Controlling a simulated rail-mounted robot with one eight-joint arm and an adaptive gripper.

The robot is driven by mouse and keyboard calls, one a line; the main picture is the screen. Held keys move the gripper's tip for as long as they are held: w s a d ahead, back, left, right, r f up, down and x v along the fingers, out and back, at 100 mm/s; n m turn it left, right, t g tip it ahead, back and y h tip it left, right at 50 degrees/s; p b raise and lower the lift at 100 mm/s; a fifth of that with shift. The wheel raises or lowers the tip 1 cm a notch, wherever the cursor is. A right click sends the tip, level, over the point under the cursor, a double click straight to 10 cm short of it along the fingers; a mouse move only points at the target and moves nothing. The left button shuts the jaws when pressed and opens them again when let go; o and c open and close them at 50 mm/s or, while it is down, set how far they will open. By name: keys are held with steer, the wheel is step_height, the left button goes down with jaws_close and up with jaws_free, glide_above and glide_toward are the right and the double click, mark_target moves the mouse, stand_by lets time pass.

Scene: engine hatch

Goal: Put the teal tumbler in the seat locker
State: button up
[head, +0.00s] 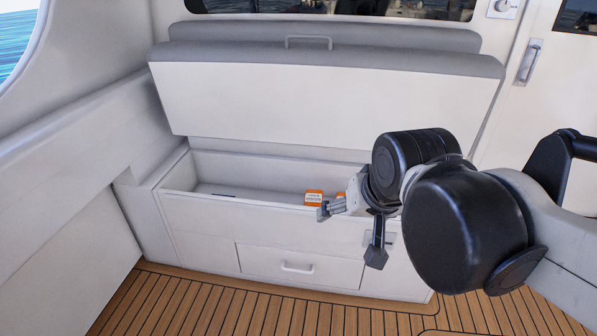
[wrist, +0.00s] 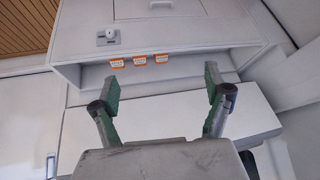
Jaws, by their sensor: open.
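The seat locker (head: 250,212) stands open, its grey-cushioned lid (head: 320,95) raised against the wall behind. It also shows in the wrist view (wrist: 200,30), upside down. My gripper (head: 330,208) is at the right part of the locker opening in the head view. In the wrist view my gripper (wrist: 162,78) has its two green-padded fingers spread apart, with nothing between them, pointing towards the locker's inner side. I cannot make out a teal tumbler in either view. My arm hides the right end of the locker.
Orange-and-white labelled items (head: 314,197) are inside the locker; three orange labels (wrist: 140,61) show in the wrist view. A drawer with a handle (head: 297,268) is below. The wooden deck (head: 200,305) in front is clear. A door handle (head: 529,62) is at right.

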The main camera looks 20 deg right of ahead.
steer(key=s+n, duration=0.1)
steer(key=s+a+f, duration=0.1)
steer(key=s+f+n, duration=0.1)
steer(key=s, duration=0.1)
steer(key=shift+a+n+t, duration=0.3)
steer(key=shift+a, duration=0.05)
step_height(320, 180, up, 14)
steer(key=p, duration=1.4)
steer(key=shift+r, duration=0.15)
